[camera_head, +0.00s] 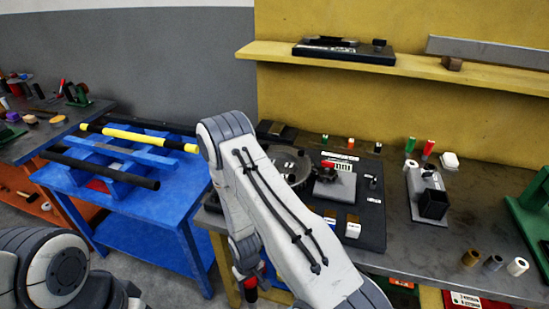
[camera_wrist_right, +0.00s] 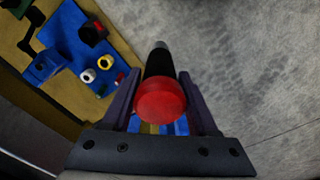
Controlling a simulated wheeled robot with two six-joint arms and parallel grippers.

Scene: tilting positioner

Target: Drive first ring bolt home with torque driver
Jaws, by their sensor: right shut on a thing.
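The torque driver, a black tool with a red end, is held by my right gripper (camera_head: 247,273). In the right wrist view the driver's red end (camera_wrist_right: 160,101) sits between the two fingers, its dark shaft pointing away. In the head view its red part (camera_head: 250,283) shows low, in front of the bench edge, apart from the work. A dark toothed ring (camera_head: 291,162) lies on the bench behind my right arm, partly hidden by it. The ring bolts are too small to tell apart. My left gripper is out of view; only part of my left arm shows at bottom left.
A grey block fixture (camera_head: 335,188) stands on a black board beside the ring. A holder (camera_head: 432,203) and green- and red-topped pieces are to the right. A blue stand (camera_head: 140,210) with bars is left. Small cylinders (camera_head: 494,262) sit at the bench front right.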

